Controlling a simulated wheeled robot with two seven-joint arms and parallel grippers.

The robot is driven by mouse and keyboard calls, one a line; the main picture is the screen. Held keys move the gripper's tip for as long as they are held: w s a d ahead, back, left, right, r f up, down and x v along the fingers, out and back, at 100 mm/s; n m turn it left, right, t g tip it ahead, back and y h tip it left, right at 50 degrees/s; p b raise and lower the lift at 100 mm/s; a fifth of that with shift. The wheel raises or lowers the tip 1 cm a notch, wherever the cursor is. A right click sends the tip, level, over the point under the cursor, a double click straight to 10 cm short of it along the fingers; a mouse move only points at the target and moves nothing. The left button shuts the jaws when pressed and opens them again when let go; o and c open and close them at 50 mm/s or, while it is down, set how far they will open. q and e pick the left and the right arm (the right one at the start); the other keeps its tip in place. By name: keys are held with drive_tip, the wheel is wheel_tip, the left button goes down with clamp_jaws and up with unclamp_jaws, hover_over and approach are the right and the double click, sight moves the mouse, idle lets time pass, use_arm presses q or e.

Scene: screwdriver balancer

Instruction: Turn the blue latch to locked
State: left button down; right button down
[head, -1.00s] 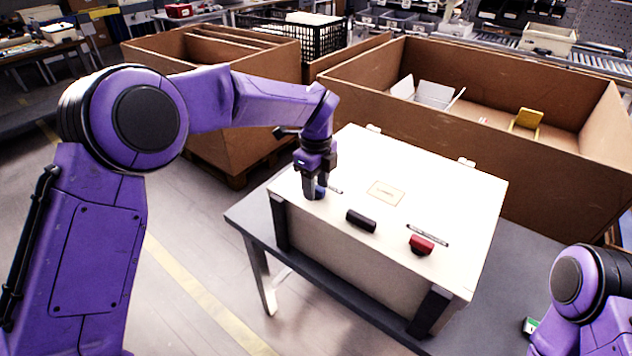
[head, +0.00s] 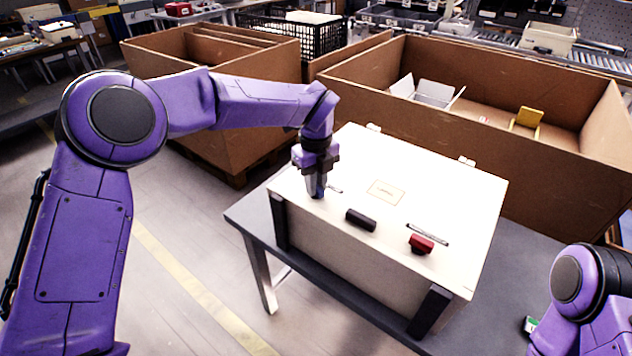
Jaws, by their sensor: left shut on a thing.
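A white box (head: 330,240) with a pale lid stands on a grey table. The blue latch (head: 318,194) is near the lid's left front corner, mostly hidden by my left gripper. My left gripper (head: 315,190) points down from above and is shut on the blue latch. A red latch (head: 421,244) sits near the lid's front right. A black handle (head: 361,220) lies between the two latches. The latch's exact angle is hard to see. My right gripper is out of view; only part of my right arm shows at the lower right.
The grey table (head: 250,222) has a free margin around the box. Large brown cartons (head: 470,140) stand behind it. A small label (head: 385,192) and dark marks lie on the lid. A small green and white item (head: 530,325) is by my right arm.

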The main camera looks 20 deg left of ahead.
use_arm(q)
drive_tip(key=m+p, duration=0.1)
drive_tip(key=m, duration=0.1)
drive_tip(key=shift+r+m, duration=0.15)
drive_tip(key=shift+m, duration=0.25)
drive_tip(key=m+p, duration=0.1)
drive_tip(key=m, duration=0.2)
drive_tip(key=shift+m+p, duration=0.3)
drive_tip(key=shift+p, duration=0.05)
drive_tip(key=m+p, duration=0.2)
drive_tip(key=m, duration=0.3)
drive_tip(key=shift+p, duration=0.4)
drive_tip(key=shift+m+p, duration=0.55)
drive_tip(key=shift+m, duration=0.65)
drive_tip(key=c, duration=1)
unclamp_jaws()
drive_tip(key=shift+c, duration=0.2)
wheel_tip(320, 180, up, 10)
drive_tip(key=b, duration=0.2)
drive_tip(key=shift+r, duration=0.15)
